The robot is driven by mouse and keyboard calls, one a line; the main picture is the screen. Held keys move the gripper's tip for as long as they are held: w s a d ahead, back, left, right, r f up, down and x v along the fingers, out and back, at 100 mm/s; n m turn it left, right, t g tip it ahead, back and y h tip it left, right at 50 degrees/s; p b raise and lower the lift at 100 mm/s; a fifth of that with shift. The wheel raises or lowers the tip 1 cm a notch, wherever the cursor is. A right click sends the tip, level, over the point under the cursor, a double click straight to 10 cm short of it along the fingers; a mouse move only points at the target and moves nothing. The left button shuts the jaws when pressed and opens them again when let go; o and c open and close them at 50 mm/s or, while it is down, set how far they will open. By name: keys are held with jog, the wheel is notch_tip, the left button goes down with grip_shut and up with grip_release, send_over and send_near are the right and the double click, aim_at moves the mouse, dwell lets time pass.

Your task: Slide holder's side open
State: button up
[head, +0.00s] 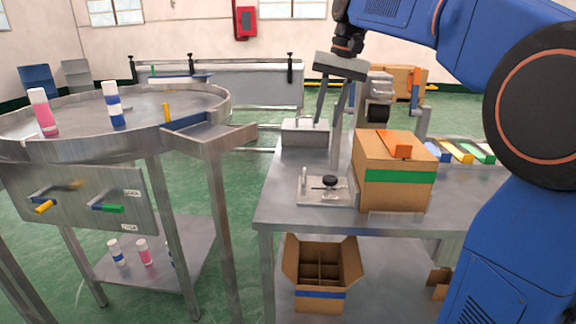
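A small pale metal fixture (312,193) with a black round knob (329,180) lies near the front left of the steel bench; it looks like the holder. A short upright post stands at its left end. Whether its side is open or shut is too small to tell. My gripper (327,122) hangs behind and above it, pointing down, its long grey fingers apart with a gap between them. It appears empty and does not appear to touch the fixture. The fingertips are hard to separate from the grey metal behind.
A cardboard box (392,190) with a green band stands right of the fixture. A grey block (304,133) and a press-like machine (377,100) are behind. A round steel table (190,100) with pink and blue cans is at left. An open carton (321,290) sits below the bench.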

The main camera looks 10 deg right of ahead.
jog(key=w+a, duration=0.1)
jog(key=w, duration=0.1)
send_near(304, 174)
jog(key=f, duration=0.5)
jog(key=a+f, duration=0.1)
jog(key=f, duration=0.1)
jog(key=shift+w+f, duration=0.2)
jog(key=shift+f, duration=0.05)
jog(key=shift+c, duration=0.6)
grip_shut()
